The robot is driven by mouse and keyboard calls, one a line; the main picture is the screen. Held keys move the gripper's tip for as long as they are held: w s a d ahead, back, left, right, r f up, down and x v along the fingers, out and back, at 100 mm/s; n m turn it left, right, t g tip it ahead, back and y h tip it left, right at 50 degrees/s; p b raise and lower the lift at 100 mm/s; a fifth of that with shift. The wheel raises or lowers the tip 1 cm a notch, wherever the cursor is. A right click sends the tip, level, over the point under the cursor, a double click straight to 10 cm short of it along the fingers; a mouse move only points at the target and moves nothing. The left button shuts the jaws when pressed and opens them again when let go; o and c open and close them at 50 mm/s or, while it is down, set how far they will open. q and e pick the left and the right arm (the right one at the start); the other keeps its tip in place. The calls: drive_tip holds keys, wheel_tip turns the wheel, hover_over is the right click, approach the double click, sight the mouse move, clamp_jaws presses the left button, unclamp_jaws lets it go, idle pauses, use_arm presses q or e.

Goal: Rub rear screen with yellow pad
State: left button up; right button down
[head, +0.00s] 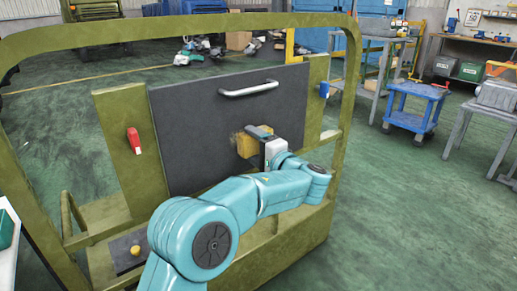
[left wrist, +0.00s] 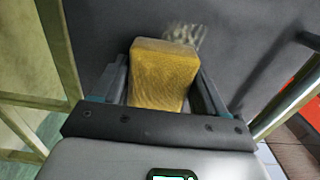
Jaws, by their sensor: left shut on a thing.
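The rear screen looks to be the dark flat panel (head: 205,125) with a silver handle, set upright in an olive chassis frame. It fills the back of the left wrist view (left wrist: 240,30). My left gripper (head: 262,140) is shut on the yellow pad (head: 245,147), with a finger on each side of it in the left wrist view (left wrist: 163,75). The pad is at the panel's lower right part, touching or very close to it; I cannot tell which. A pale scuffed smudge (left wrist: 186,33) shows on the panel just beyond the pad. My right gripper is not in view.
The olive frame's tube (head: 352,75) arches around the panel. A red latch (head: 134,141) is on the left post and a blue one (head: 324,90) on the right. A blue cart (head: 410,112) and grey tables stand at right. Green floor is open between.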

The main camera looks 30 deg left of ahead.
use_arm(q)
drive_tip(key=shift+s+a+f+b, duration=0.1)
drive_tip(key=shift+s+a+b, duration=0.15)
drive_tip(key=shift+s+b, duration=0.2)
drive_tip(key=shift+s+a+f+b, duration=0.1)
drive_tip(key=shift+s+a+b, duration=0.15)
drive_tip(key=shift+s+b, duration=0.2)
drive_tip(key=shift+s+a+r+b, duration=0.15)
drive_tip(key=shift+s+a+b, duration=0.05)
drive_tip(key=shift+s+b, duration=0.4)
drive_tip(key=shift+s+a+b, duration=0.2)
drive_tip(key=shift+s+b, duration=0.4)
drive_tip(key=shift+s, duration=0.05)
drive_tip(key=shift+s+a+b, duration=0.2)
drive_tip(key=shift+s+b, duration=0.4)
drive_tip(key=shift+s+a, duration=0.1)
drive_tip(key=shift+s, duration=0.25)
drive_tip(key=b, duration=0.2)
approach(225, 147)
drive_tip(key=shift+a, duration=0.15)
